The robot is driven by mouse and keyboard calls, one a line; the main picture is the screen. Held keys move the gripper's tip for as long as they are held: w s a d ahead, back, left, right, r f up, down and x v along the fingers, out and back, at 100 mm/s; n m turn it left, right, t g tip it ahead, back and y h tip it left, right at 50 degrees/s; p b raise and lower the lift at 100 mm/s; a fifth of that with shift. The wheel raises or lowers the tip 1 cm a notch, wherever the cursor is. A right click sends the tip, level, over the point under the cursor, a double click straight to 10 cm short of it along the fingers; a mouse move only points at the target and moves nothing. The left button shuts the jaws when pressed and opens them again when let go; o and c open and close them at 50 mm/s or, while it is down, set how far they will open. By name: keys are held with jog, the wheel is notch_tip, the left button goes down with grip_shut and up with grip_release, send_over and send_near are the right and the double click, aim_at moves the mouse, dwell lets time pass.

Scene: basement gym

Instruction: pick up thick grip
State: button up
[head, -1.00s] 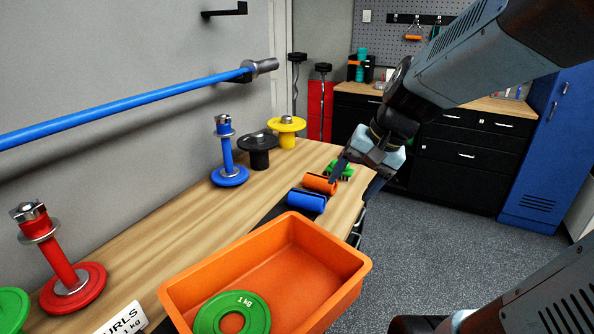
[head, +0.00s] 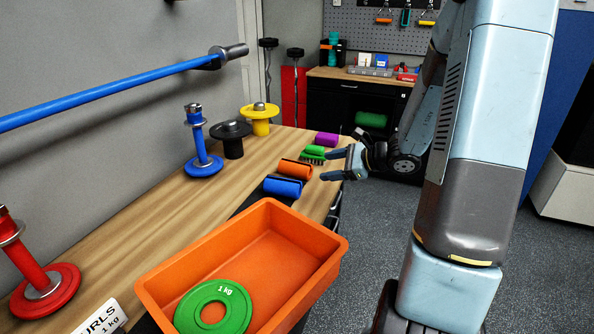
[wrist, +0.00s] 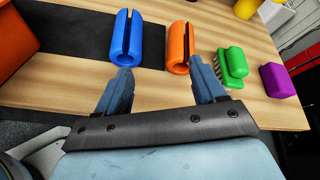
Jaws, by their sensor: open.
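Two split foam sleeves that look like thick grips lie on the wooden bench: a blue one (head: 283,187) and an orange one (head: 295,169). In the wrist view the slits of the blue sleeve (wrist: 126,40) and the orange sleeve (wrist: 178,46) show. My gripper (head: 326,164) is open and empty at the bench's right edge, pointing left. In the wrist view my gripper (wrist: 160,68) has its left finger near the blue sleeve's near end and its right finger beside the orange sleeve's near end. The orange sleeve lies ahead, between the finger lines.
A green brush (head: 312,154) and a purple piece (head: 327,139) lie beyond the orange sleeve. An orange bin (head: 165,277) holding a green 1 kg plate (head: 237,297) stands nearer. Weight posts (head: 202,140) line the wall side. Open floor lies right of the bench.

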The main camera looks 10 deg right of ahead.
aim_at(302, 169)
jog(key=w+d+f+m, duration=0.1)
jog(key=w+d+f+m+t, duration=0.1)
jog(key=shift+d+f+t, duration=0.2)
jog(key=shift+d+t, duration=0.1)
jog(key=x, duration=1.3)
jog(key=shift+w+f, duration=0.15)
jog(key=shift+w, duration=0.05)
jog(key=shift+d, duration=0.1)
jog(key=shift+c, duration=0.3)
jog(key=c, duration=0.8)
